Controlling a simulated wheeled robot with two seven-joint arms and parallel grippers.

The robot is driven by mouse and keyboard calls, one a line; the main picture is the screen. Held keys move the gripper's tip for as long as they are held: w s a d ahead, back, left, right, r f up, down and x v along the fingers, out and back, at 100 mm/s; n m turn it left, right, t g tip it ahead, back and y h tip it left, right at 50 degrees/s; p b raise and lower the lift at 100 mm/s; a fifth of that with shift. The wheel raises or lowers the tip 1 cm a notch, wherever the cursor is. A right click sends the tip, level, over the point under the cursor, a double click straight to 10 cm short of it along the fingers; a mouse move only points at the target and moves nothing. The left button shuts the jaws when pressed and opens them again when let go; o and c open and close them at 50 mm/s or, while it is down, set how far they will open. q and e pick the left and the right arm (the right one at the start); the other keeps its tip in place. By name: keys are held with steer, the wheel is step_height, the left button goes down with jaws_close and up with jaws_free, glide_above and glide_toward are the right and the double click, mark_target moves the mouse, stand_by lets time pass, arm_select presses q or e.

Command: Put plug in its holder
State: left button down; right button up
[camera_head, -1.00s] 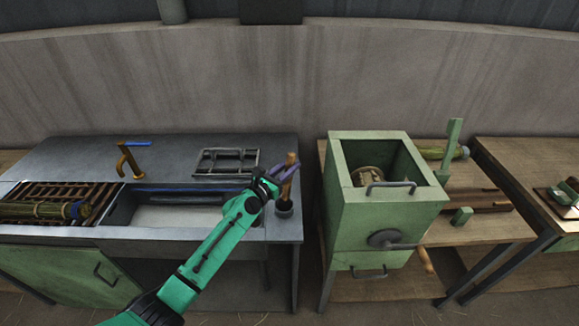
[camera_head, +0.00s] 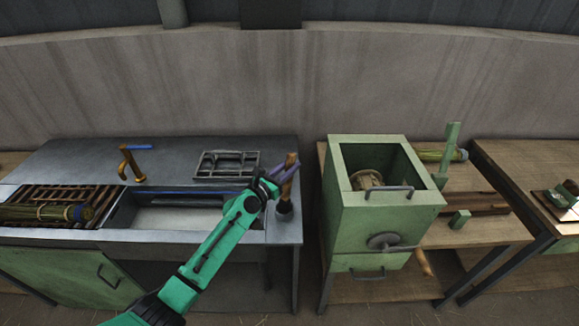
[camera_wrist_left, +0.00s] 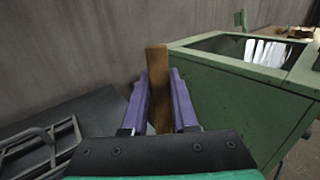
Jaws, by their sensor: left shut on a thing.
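My left gripper (camera_head: 283,170), with purple fingers, is shut on the plug's brown wooden handle (camera_head: 287,186) at the right end of the grey sink counter. The handle leans slightly in the head view. In the left wrist view, the handle (camera_wrist_left: 158,88) stands between the two purple fingers. A dark round piece (camera_head: 284,208) shows at the handle's lower end, at the counter's right edge. I cannot tell whether it is the plug's own base or the holder, nor whether the plug is seated. My right gripper is in neither view.
A sink basin (camera_head: 178,218) with a brass tap (camera_head: 130,163) lies left of the gripper. A metal rack (camera_head: 226,165) is behind it. A green open-topped box (camera_head: 375,235) with a crank stands close on the right, across a narrow gap.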

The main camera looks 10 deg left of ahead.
arm_select(q)
steer(key=shift+f+b, duration=1.15)
steer(key=shift+f, duration=0.05)
stand_by(0.6)
steer(key=c, duration=1)
jaws_free()
steer(key=shift+o, duration=0.2)
steer(key=p+v, duration=0.1)
steer(key=v, duration=1)
